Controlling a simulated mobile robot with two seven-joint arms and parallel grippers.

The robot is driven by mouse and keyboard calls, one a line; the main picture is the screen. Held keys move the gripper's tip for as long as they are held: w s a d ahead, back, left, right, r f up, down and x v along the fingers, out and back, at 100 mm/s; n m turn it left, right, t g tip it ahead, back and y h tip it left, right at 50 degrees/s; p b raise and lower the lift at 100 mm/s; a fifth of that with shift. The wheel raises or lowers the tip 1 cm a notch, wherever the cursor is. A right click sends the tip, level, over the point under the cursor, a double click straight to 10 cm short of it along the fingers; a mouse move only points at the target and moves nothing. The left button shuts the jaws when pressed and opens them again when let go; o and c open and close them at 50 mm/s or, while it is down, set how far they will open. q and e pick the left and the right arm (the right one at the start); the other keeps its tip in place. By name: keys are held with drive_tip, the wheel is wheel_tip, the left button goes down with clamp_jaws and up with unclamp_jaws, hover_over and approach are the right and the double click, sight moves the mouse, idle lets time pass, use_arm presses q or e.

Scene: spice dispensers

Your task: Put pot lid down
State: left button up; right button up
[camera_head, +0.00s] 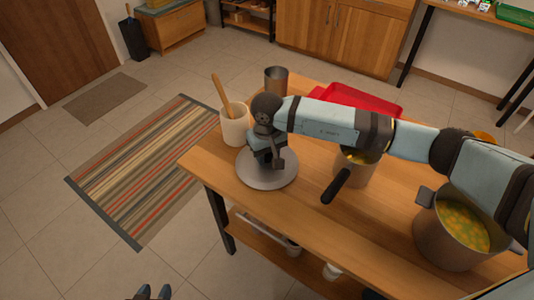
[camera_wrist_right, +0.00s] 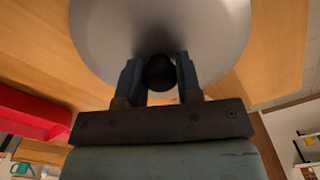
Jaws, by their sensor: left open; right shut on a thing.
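The pot lid (camera_head: 255,177) is a round grey metal disc with a black knob (camera_wrist_right: 159,73). It lies level at the left end of the wooden table (camera_head: 320,215), on the top or just above it; I cannot tell which. My right gripper (camera_head: 268,160) points down over the lid. In the right wrist view, its two fingers (camera_wrist_right: 158,75) are shut on the knob from both sides.
A white crock (camera_head: 234,128) with a wooden utensil stands close behind the lid. A metal cup (camera_head: 276,78) and red tray (camera_head: 360,98) are further back. A saucepan (camera_head: 354,172) stands to the right, its black handle toward the front. A large soup pot (camera_head: 437,240) is at the right.

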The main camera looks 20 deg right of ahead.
drive_tip(key=shift+r, duration=0.1)
drive_tip(key=shift+f, duration=0.2)
drive_tip(key=o, duration=1)
drive_tip(key=shift+c, duration=0.2)
drive_tip(key=shift+r, duration=0.5)
wheel_tip(320, 180, up, 12)
drive_tip(key=shift+f, duration=0.25)
